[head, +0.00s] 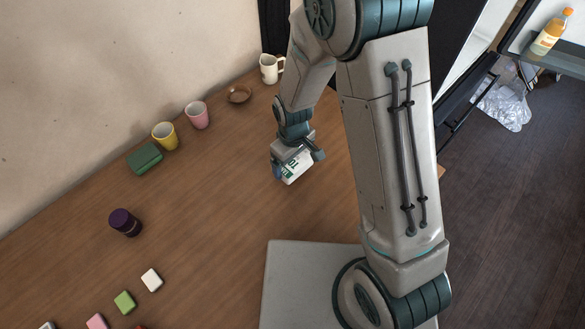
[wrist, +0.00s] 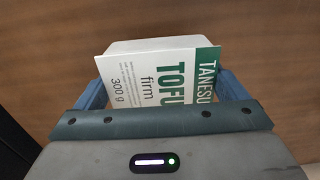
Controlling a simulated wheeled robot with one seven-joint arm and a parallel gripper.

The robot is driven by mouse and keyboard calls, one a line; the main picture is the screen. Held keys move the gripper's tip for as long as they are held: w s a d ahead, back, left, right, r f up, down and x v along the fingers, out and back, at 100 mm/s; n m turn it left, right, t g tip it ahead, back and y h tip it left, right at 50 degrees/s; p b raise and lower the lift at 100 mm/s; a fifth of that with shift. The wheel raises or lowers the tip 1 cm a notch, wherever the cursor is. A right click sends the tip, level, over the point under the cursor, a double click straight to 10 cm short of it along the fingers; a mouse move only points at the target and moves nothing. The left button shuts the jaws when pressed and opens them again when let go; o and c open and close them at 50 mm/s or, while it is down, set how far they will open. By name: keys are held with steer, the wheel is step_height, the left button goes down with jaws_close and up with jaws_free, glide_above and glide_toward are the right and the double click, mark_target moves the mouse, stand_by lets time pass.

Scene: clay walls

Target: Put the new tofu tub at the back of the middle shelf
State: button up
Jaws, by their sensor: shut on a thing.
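The tofu tub (head: 297,166) is a white box with a green band, held in my gripper (head: 296,172) above the wooden table. In the wrist view the tub (wrist: 160,75) shows its label reading "TOFU firm 300 g", and it sits between the two blue fingers of my gripper (wrist: 165,95). The gripper is shut on the tub. The tub looks tilted in the head view. No middle shelf can be made out for certain in either view.
On the wooden table (head: 210,225) stand a green box (head: 145,157), a yellow cup (head: 165,136), a pink cup (head: 197,115), a brown dish (head: 239,94), a cream jug (head: 270,68) and a dark purple jar (head: 125,222).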

mark_target(293, 167)
steer(key=shift+f+b, duration=1.25)
steer(key=shift+f, duration=0.75)
steer(key=shift+f, duration=0.2)
steer(key=o, duration=0.9)
steer(key=shift+r, duration=0.15)
